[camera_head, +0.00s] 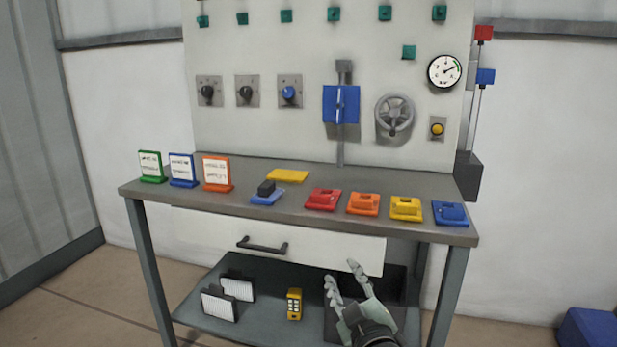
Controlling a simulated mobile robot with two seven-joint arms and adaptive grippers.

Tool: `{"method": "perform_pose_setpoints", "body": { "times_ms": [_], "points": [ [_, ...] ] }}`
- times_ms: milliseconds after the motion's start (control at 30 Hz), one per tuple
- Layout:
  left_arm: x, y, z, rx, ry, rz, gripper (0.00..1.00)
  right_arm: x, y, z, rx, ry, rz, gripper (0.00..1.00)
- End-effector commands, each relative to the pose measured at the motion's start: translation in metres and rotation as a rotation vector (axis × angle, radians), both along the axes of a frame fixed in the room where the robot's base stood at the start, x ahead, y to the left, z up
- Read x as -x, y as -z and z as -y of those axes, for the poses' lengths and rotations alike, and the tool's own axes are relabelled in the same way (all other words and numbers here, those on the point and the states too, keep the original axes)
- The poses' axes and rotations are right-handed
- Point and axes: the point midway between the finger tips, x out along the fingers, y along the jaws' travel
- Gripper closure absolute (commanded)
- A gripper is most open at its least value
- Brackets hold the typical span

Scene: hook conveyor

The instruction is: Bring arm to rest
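My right gripper (343,279) shows at the bottom, right of centre. Its arm comes up from the bottom edge. Its two fingers are spread apart with nothing between them, so it is open and empty. It is in front of the workbench (160,196), below the tabletop, and overlaps the view of the drawer's lower right part and the lower shelf. I cannot tell whether it touches anything. My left gripper is not in view.
The bench carries colored blocks, including a red one (323,199), and three sign cards. A drawer (330,249) with a dark handle is under the top. A yellow device (294,304) stands on the lower shelf (255,325). A blue box (590,331) sits at lower right.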

Motion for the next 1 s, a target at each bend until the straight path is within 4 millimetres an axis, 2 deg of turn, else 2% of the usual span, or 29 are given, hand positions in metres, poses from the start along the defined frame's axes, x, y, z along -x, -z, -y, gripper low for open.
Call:
{"method": "perform_pose_setpoints", "body": {
  "times_ms": [33,100,167,200,267,300,367,400,500,600,733,833,1000],
  "points": [
    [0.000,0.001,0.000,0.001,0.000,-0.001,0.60,0.010,0.031,0.023,-0.031,0.062,-0.097,0.61],
    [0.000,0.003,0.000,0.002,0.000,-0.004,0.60,0.027,0.072,0.054,-0.068,0.145,-0.230,0.61],
    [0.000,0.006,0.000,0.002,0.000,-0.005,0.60,0.046,0.106,0.079,-0.096,0.213,-0.343,0.61],
    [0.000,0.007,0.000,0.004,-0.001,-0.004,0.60,0.062,0.128,0.094,-0.112,0.255,-0.419,0.61],
    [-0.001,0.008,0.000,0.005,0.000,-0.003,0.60,0.088,0.161,0.115,-0.134,0.315,-0.533,0.61],
    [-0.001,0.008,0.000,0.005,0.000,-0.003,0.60,0.107,0.181,0.127,-0.149,0.352,-0.609,0.61],
    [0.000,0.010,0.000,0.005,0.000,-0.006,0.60,0.139,0.209,0.144,-0.166,0.405,-0.723,0.61],
    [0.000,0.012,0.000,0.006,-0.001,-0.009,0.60,0.163,0.227,0.154,-0.179,0.438,-0.800,0.61],
    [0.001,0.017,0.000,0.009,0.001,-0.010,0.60,0.219,0.261,0.174,-0.203,0.507,-0.975,0.61],
    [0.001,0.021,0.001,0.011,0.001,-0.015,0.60,0.269,0.284,0.187,-0.222,0.557,-1.118,0.61],
    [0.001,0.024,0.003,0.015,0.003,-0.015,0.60,0.312,0.298,0.195,-0.235,0.591,-1.238,0.61],
    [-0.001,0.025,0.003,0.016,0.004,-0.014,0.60,0.326,0.301,0.197,-0.241,0.602,-1.277,0.61],
    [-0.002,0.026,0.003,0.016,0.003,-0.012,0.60,0.329,0.302,0.198,-0.241,0.605,-1.287,0.61]
  ]
}}
